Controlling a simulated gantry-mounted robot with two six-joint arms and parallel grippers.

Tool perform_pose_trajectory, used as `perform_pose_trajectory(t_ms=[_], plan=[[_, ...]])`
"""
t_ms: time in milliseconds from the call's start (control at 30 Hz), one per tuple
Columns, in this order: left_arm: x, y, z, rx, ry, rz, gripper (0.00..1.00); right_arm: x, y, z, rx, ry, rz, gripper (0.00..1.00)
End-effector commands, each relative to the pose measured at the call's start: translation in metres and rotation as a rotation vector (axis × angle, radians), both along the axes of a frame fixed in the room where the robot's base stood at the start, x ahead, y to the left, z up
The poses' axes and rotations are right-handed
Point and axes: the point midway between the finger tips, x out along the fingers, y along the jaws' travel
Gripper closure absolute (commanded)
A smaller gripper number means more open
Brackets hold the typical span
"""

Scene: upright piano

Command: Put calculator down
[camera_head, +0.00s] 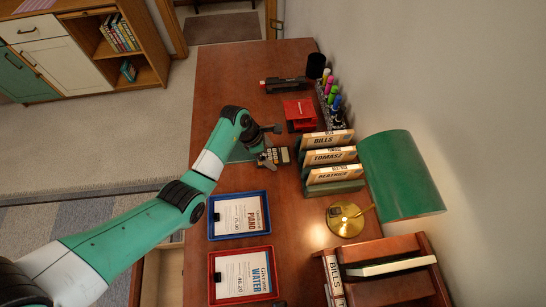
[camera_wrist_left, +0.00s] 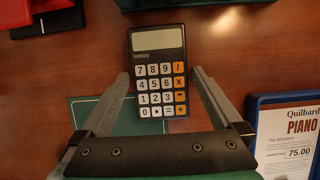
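The calculator (camera_head: 273,157) is dark with a pale display and white, orange and grey keys. It appears to lie face up on the brown desk (camera_head: 240,85). In the left wrist view the calculator (camera_wrist_left: 159,70) shows between the two fingers of my left gripper (camera_wrist_left: 160,72), with its display end beyond the fingertips. The fingers stand apart beside its long edges, and a small gap shows on the right. In the head view my left gripper (camera_head: 268,143) is over the desk at the calculator, open. My right gripper is not in view.
A letter rack (camera_head: 333,188), red device (camera_head: 299,110) and pen holder (camera_head: 325,95) stand near the wall. A blue tray (camera_head: 211,221), red tray (camera_head: 212,281) and green lamp (camera_head: 400,175) are nearer. A green mat (camera_wrist_left: 95,115) lies beside the calculator. The desk's far left is clear.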

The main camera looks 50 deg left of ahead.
Motion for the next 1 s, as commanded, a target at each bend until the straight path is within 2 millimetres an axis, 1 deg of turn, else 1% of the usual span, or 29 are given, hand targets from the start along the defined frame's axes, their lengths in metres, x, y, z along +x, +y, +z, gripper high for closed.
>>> perform_pose_trajectory(t_ms=[33,67,100,167,200,267,300,433,467,633,767,867,933,1000], plan=[[0.0,0.0,0.0,0.0,0.0,0.0,0.09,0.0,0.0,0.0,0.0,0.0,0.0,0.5],[0.0,0.0,0.0,0.0,0.0,0.0,0.14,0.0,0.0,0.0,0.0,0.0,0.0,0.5],[0.0,0.0,0.0,0.0,0.0,0.0,0.22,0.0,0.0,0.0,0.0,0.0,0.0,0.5],[0.0,0.0,0.0,0.0,0.0,0.0,0.32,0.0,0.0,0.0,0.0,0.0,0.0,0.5],[0.0,0.0,0.0,0.0,0.0,0.0,0.4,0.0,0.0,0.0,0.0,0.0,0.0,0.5],[0.0,0.0,0.0,0.0,0.0,0.0,0.5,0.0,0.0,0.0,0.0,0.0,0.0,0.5],[0.0,0.0,0.0,0.0,0.0,0.0,0.58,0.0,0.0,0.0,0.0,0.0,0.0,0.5],[0.0,0.0,0.001,-0.001,-0.001,0.0,0.81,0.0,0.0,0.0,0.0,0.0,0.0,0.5],[0.0,0.0,0.001,-0.001,-0.001,0.0,0.83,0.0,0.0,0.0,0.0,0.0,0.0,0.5],[0.0,0.0,0.002,-0.001,-0.001,0.0,0.83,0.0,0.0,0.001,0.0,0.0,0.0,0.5],[0.0,0.0,0.01,0.0,-0.001,0.0,0.83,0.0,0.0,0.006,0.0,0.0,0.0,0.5],[0.001,0.0,0.024,0.001,-0.003,0.0,0.83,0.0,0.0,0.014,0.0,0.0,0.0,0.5],[0.001,0.0,0.038,0.0,-0.004,-0.001,0.83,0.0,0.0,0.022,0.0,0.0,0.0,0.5],[-0.01,-0.002,0.051,0.0,-0.002,-0.001,0.83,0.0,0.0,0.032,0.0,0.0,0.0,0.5]])
